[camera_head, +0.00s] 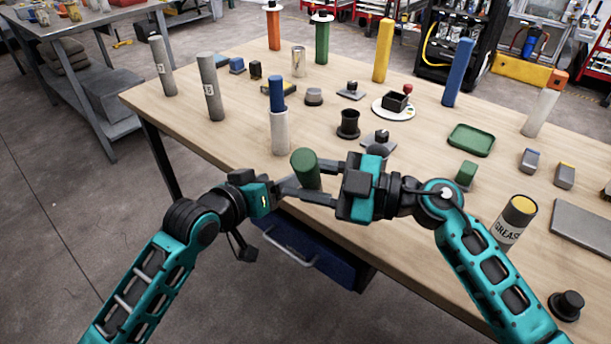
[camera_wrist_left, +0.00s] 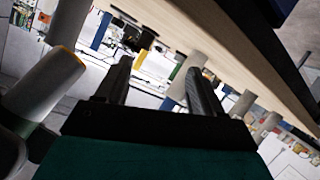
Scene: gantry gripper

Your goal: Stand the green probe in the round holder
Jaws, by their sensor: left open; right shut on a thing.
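The green probe (camera_head: 305,168) is a thick green cylinder, tilted a little, over the table's front edge between my two grippers. My right gripper (camera_head: 318,174) is shut on it from the right. My left gripper (camera_head: 306,190) is open and comes in from the left, its fingers close to the probe's lower part; I cannot tell whether they touch it. In the left wrist view the open fingers (camera_wrist_left: 160,70) have no held object clearly between them. A black round cup (camera_head: 348,124), seemingly the round holder, stands upright on the table behind the probe. The probe's lower end is hidden.
A blue-topped white cylinder (camera_head: 278,125) stands behind the probe. A small device with a black knob (camera_head: 379,141) sits right of the cup. Other items are a green tray (camera_head: 471,139), a grease can (camera_head: 514,222) and a small green block (camera_head: 466,173). Tall cylinders stand farther back.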

